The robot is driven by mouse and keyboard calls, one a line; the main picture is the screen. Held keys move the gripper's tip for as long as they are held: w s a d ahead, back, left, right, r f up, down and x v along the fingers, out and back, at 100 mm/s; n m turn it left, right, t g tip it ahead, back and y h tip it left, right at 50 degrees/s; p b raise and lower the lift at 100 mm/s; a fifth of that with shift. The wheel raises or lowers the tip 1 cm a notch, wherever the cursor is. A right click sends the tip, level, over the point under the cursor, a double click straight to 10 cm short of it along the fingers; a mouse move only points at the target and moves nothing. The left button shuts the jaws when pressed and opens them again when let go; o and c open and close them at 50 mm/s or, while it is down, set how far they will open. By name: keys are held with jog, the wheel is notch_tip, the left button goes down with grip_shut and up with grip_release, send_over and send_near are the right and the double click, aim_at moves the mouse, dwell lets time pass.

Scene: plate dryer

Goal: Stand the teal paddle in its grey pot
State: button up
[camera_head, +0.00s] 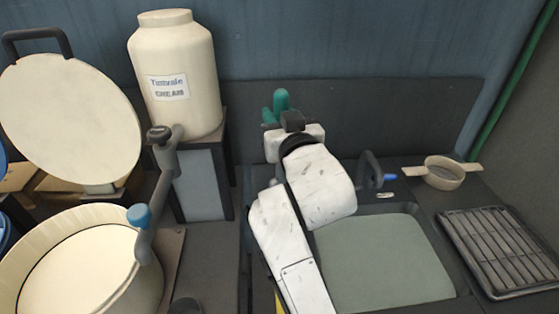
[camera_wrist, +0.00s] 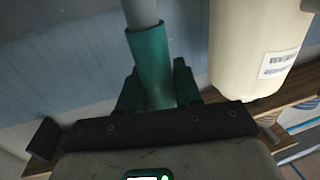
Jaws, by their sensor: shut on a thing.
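The teal paddle shows in the wrist view as a teal handle (camera_wrist: 152,62) with a grey shaft (camera_wrist: 142,12) running out of the top edge; its far end is out of view. My gripper (camera_wrist: 157,90) is shut on the handle, with a dark finger on each side. In the head view, a rounded teal end (camera_head: 281,99) stands up at my gripper (camera_head: 277,113), beyond my white arm; the rest of the paddle is hidden there.
A cream jar (camera_head: 178,75) stands on a grey stand (camera_head: 200,180) left of my arm. A crank with a blue knob (camera_head: 139,216) rises beside a cream basin (camera_head: 85,215). Right of my arm are a grey-green sink (camera_head: 385,265), a strainer (camera_head: 443,173) and a slatted rack (camera_head: 500,250).

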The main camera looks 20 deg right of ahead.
notch_tip(320, 180, down, 9)
jog(key=shift+f, duration=0.15)
dwell(0.4)
jog(key=shift+f+b, duration=0.2)
jog(key=shift+b, duration=0.2)
jog(key=o, duration=1)
jog(key=shift+o, duration=0.2)
jog(key=shift+r, duration=0.1)
jog(key=shift+r+p, duration=0.2)
jog(key=shift+p, duration=0.1)
jog(key=s+a+b, duration=0.1)
jog(key=s+b, duration=0.1)
jog(key=s, duration=1)
jog(key=shift+a+b, duration=0.25)
jog(key=shift+b, duration=0.05)
